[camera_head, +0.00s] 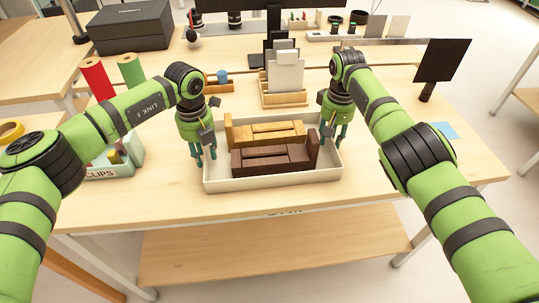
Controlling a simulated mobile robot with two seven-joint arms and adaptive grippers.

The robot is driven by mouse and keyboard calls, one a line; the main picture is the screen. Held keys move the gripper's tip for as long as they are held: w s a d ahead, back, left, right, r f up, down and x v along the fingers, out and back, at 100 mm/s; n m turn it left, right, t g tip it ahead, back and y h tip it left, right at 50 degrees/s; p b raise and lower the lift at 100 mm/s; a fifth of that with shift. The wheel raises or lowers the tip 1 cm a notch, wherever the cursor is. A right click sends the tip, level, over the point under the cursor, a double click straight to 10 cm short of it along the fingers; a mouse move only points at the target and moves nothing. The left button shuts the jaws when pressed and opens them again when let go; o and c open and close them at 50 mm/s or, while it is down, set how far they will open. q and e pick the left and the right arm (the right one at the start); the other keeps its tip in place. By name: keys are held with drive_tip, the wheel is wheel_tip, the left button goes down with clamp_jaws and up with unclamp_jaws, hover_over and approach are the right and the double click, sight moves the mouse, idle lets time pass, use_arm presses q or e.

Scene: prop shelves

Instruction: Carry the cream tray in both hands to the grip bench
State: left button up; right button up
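The cream tray (275,181) sits on the wooden bench in front of me, holding a yellow-brown piece (262,131) and a dark brown piece (268,160) shaped like small sofas. My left gripper (203,158) points down at the tray's left side, its teal fingers beside the left wall. Whether either gripper's fingers are apart or closed on the tray wall is too small to tell. No sign on the visible surfaces names the grip bench.
A wooden holder with grey-white cards (285,75) stands behind the tray. A green bin labelled CLIPS (112,168) is at the left, near red (97,78) and green rolls (131,70). A black panel on a stand (442,60) is at the right.

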use_arm(q)
drive_tip(key=shift+r, duration=0.15)
wheel_tip(320, 180, up, 12)
use_arm(e)
wheel_tip(320, 180, up, 12)
idle(0.6)
use_arm(q)
drive_tip(key=shift+f, duration=0.2)
